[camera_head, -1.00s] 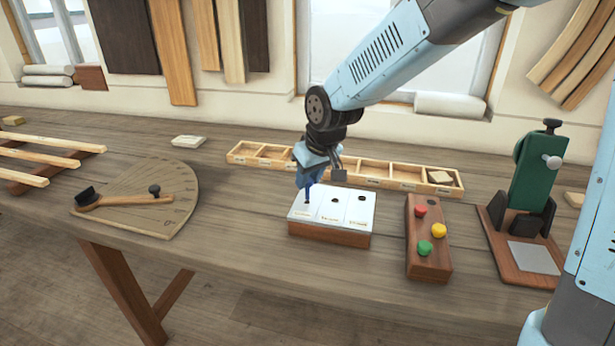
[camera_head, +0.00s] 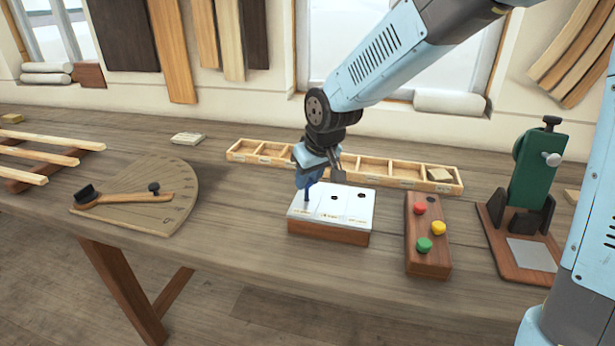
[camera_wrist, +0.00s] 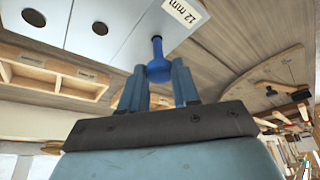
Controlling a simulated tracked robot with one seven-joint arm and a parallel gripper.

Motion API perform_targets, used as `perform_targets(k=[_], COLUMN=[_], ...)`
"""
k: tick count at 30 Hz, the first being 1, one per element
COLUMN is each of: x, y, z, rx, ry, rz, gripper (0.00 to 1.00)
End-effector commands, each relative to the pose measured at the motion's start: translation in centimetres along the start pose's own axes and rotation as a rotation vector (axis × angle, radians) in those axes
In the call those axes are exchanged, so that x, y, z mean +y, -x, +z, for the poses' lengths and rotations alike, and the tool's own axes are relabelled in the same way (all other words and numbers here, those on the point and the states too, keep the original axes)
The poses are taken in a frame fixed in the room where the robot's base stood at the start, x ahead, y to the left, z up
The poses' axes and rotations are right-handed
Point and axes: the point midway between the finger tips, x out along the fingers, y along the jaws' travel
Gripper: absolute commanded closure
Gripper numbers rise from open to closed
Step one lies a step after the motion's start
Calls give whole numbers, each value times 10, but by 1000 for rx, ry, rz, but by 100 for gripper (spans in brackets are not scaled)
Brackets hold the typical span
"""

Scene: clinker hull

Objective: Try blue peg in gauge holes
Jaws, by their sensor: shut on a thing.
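The blue peg (camera_wrist: 157,60) is held between the fingers of my gripper (camera_wrist: 157,85), which is shut on its wide head. In the head view my gripper (camera_head: 308,180) is over the left end of the gauge block (camera_head: 330,234), a white-topped wooden block with a row of holes. The peg's thin shank (camera_head: 306,196) points down at the left hole's place. In the wrist view the shank meets the white plate beside a "12 mm" label; how deep it sits I cannot tell. The middle and right holes are empty dark circles.
A wooden block with red, yellow and green pegs (camera_head: 427,240) stands to the right, with one empty hole. A green clamp-like fixture (camera_head: 538,170) is farther right. A compartment tray (camera_head: 372,168) lies behind the gauge. A protractor board (camera_head: 140,215) lies left, with clear bench between.

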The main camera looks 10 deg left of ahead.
Motion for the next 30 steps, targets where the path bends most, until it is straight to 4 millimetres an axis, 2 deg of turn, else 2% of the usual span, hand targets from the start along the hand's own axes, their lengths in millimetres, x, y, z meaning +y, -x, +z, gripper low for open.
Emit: perform_targets(k=[30], x=[0], y=[-12], z=[4], rx=[0], ry=[2], rz=[0], gripper=[97])
